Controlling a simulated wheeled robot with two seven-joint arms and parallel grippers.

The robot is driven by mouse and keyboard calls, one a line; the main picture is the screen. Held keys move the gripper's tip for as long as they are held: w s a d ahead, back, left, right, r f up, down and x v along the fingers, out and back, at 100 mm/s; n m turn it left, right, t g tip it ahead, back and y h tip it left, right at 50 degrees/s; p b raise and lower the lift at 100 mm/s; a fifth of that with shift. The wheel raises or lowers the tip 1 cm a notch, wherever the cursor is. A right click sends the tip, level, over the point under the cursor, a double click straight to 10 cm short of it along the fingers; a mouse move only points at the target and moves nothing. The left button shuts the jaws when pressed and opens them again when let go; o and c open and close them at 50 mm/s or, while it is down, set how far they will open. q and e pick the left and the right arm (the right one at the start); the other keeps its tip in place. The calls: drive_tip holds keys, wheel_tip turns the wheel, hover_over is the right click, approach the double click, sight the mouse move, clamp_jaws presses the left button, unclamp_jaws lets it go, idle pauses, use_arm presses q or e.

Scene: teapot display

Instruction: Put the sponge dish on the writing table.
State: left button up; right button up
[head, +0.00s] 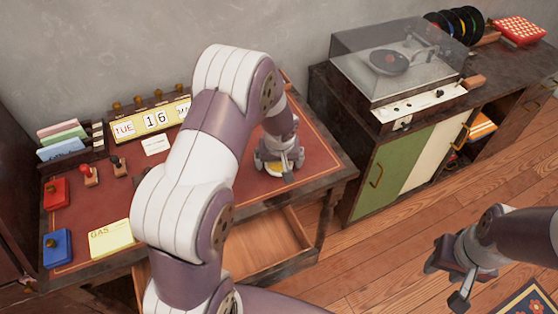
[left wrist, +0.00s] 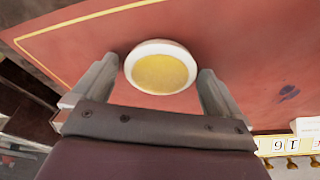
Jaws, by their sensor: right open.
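The sponge dish (left wrist: 160,68), a round white dish with a yellow inside, shows against the red top of the writing table (head: 312,150). In the head view only a yellow part of the dish (head: 275,170) shows under my left gripper (head: 279,168), near the table's right front part. In the left wrist view the dish lies between the two fingers of my left gripper (left wrist: 158,72). A narrow gap shows at each side, so the gripper looks open around it. My right gripper (head: 446,284) is open and empty, above the wooden floor at the lower right.
A flip calendar (head: 150,121), card stack (head: 62,142), stampers (head: 91,175), red box (head: 56,194), blue box (head: 58,248) and yellow pad (head: 111,238) occupy the table's left part. An open drawer (head: 262,246) is below. A cabinet (head: 393,172) with a record player stands right.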

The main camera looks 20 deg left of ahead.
sight(280, 175)
use_arm(q)
drive_tip(key=shift+r, duration=0.2)
drive_tip(key=p+v, duration=0.2)
drive_tip(key=v, duration=1)
drive_tip(key=s+d+m, duration=0.2)
drive_tip(key=s, duration=0.6)
drive_tip(key=s+d+m+g+h, duration=0.1)
drive_tip(key=s+m, duration=0.2)
drive_tip(key=s, duration=0.4)
drive_tip(key=shift+s+d, duration=0.4)
drive_tip(key=shift+f, duration=0.1)
